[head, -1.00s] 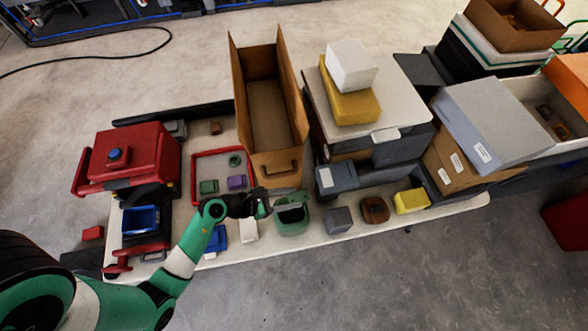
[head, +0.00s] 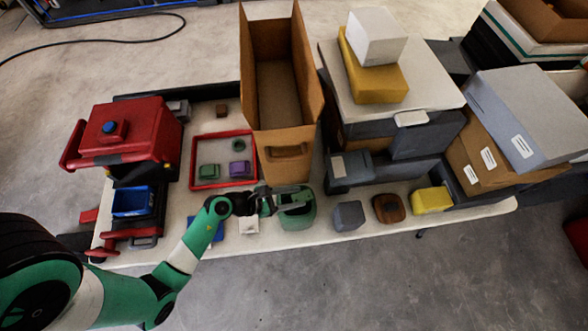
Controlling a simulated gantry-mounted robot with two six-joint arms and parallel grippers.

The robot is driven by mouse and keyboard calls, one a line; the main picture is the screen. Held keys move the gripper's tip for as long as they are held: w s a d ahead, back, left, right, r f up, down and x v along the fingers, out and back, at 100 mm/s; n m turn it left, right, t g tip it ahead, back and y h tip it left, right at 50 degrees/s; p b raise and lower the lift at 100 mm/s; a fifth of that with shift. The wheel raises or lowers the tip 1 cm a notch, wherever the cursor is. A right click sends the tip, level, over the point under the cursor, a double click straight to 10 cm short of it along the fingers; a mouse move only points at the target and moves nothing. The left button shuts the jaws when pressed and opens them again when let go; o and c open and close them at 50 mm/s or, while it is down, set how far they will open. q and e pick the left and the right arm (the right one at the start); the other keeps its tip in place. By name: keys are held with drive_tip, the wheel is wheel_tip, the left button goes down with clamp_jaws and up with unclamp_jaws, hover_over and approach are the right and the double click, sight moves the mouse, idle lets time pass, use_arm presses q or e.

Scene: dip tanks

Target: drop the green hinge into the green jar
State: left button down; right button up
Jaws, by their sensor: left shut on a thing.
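The green jar (head: 297,220) stands open on the table, near its front edge and right of the middle of my left arm. My left gripper (head: 272,200) is at the left side of the jar's mouth and is shut on the green hinge (head: 289,196). The hinge is small and greyish green here, reaching over the jar's opening. Its lower side and whether it touches the rim cannot be told. My right gripper is not in view.
A red-rimmed tray (head: 193,160) behind holds green and purple pieces. A tall open cardboard box (head: 288,165) stands just behind the jar. A grey block (head: 348,215), a brown piece (head: 389,208) and a yellow block (head: 432,200) sit to the right. A white block (head: 249,225) is left.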

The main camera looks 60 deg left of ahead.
use_arm(q)
drive_tip(key=shift+f, duration=0.25)
drive_tip(key=shift+c, duration=1.5)
unclamp_jaws()
drive_tip(key=p+v, duration=0.2)
drive_tip(key=v, duration=0.9)
drive_tip(key=shift+s, duration=0.3)
drive_tip(key=shift+r, duration=0.15)
